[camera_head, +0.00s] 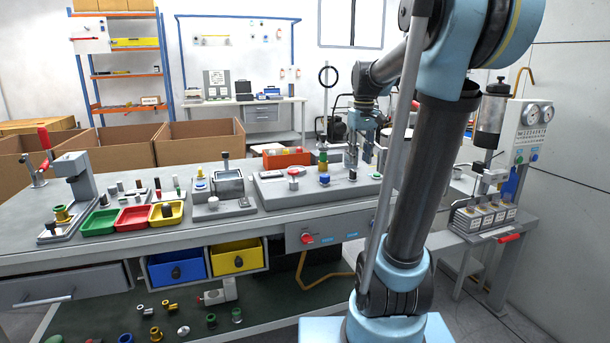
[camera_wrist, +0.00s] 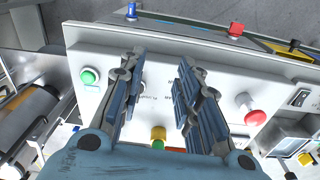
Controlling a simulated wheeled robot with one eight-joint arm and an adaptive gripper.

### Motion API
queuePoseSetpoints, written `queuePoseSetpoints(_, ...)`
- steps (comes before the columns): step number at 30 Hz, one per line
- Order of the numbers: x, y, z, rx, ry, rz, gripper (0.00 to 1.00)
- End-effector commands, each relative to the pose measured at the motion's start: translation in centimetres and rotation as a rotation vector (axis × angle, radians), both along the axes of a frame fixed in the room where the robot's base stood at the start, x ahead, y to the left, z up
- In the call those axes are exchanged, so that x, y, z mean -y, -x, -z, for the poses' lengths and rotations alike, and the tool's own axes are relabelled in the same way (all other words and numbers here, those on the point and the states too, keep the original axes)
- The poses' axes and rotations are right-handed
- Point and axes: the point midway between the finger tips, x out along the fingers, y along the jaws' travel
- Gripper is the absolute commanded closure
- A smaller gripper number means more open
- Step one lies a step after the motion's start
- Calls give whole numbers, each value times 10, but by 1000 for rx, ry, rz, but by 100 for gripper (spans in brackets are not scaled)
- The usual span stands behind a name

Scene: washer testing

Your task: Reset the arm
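My arm rises at the right of the head view and bends over the workbench (camera_head: 130,232). My gripper (camera_head: 358,162) hangs fingers down above the right part of the grey test panel on the bench. In the wrist view my gripper (camera_wrist: 158,92) is open, its two blue-padded fingers well apart with nothing between them. The panel's white face (camera_wrist: 158,55) shows below the fingers. A green button (camera_wrist: 88,76) is left of the fingers and a red knob (camera_wrist: 252,112) right of them. A yellow-topped part (camera_wrist: 158,134) shows between the finger bases.
Green, red and yellow trays (camera_head: 133,217) and a lever press (camera_head: 75,180) stand on the bench's left. An orange box (camera_head: 287,158) is behind the panel. A gauge station (camera_head: 525,135) with a bottle rack (camera_head: 485,217) is at the right. Cardboard boxes (camera_head: 200,143) stand behind the bench.

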Motion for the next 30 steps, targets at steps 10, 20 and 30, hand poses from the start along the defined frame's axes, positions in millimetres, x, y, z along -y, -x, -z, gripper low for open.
queuePoseSetpoints(10, -2, 99, 54, 50, -4, 73, 69)
queuePoseSetpoints(20, -3, 179, 124, 97, -13, 143, 69)
queuePoseSetpoints(30, -4, 236, 195, 138, -24, 203, 69)
